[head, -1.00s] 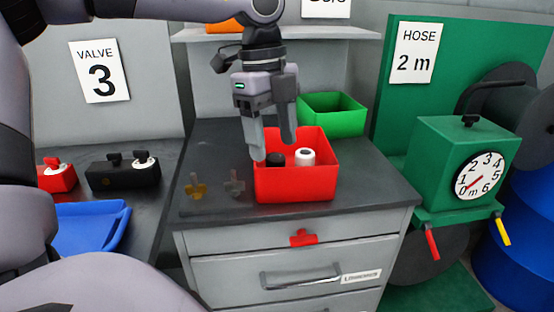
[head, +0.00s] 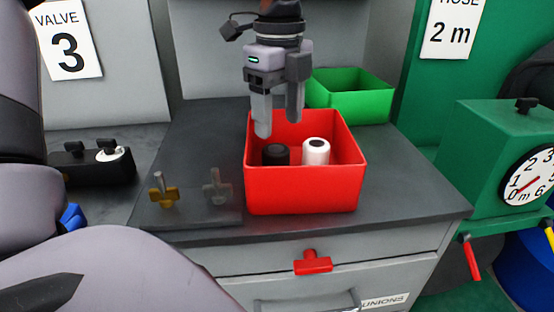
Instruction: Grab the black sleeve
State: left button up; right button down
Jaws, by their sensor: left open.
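The black sleeve (head: 276,154) stands inside the red bin (head: 304,190), at its left side. A white sleeve (head: 316,151) with a dark opening stands to its right in the same bin. My left gripper (head: 279,128) points down above the left part of the red bin, over the black sleeve. Its two fingers are apart with nothing between them. The front wall of the bin hides the lower part of both sleeves. My right gripper is not in view.
A green bin (head: 350,97) stands behind the red one. A brass fitting (head: 163,192) and a grey fitting (head: 216,188) are on the counter to the left. A black valve box (head: 92,166) is farther left. A green hose machine (head: 490,150) stands at the right.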

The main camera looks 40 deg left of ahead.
aim_at(277, 149)
pick_arm(q)
jog(key=f, duration=0.6)
jog(key=shift+s+f, duration=0.3)
jog(key=c, duration=0.8)
